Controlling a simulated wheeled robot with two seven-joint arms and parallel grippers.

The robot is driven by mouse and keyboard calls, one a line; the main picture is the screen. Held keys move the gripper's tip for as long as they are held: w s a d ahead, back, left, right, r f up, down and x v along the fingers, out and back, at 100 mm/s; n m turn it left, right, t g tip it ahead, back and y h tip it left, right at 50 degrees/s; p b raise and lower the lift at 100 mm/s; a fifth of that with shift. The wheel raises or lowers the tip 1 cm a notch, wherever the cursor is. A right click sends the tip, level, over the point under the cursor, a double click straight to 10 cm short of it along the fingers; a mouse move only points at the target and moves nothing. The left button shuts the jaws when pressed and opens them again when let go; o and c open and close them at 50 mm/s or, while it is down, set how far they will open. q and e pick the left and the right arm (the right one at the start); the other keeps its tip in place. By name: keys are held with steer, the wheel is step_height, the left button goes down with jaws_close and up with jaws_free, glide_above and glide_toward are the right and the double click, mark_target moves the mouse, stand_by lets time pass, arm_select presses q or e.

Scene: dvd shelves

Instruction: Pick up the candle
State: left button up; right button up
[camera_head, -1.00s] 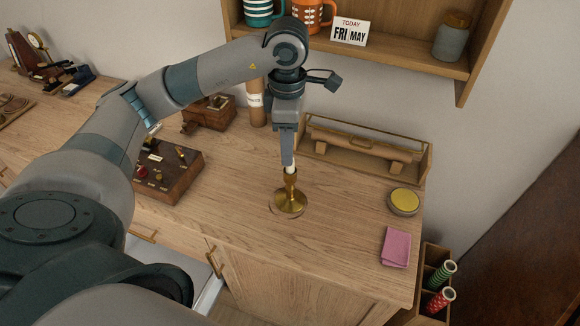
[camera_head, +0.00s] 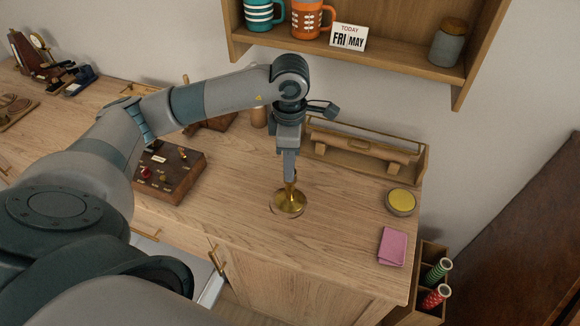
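A brass candle holder (camera_head: 289,203) stands upright on the wooden counter (camera_head: 335,215). In the earlier frame the pale candle shows in its cup; now the fingers hide it. My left gripper (camera_head: 290,175) points straight down over the holder, its fingertips at the top of the holder's cup. The fingers are seen edge-on, so I cannot tell whether they are open or closed on the candle. My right gripper is not in view.
A wooden rack (camera_head: 365,148) stands behind the holder. A yellow-topped tin (camera_head: 401,201) and a pink cloth (camera_head: 393,246) lie to the right. A brown box with knobs (camera_head: 170,172) is at left. A wall shelf (camera_head: 400,62) holds mugs, a calendar and a jar.

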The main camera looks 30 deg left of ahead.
arm_select(q)
steer(key=shift+f, duration=0.15)
stand_by(0.3)
jaws_close()
steer(key=shift+r+b, duration=0.7)
steer(key=shift+r, duration=0.2)
step_height(320, 180, up, 2)
steer(key=shift+r+b, duration=0.15)
steer(key=shift+b, duration=0.45)
steer(key=s+d+r+b, duration=0.2)
steer(key=d+r, duration=0.5)
steer(key=d, duration=0.4)
steer(key=shift+s+d+b, duration=0.15)
steer(key=shift+d+b, duration=0.1)
steer(key=shift+b, duration=0.1)
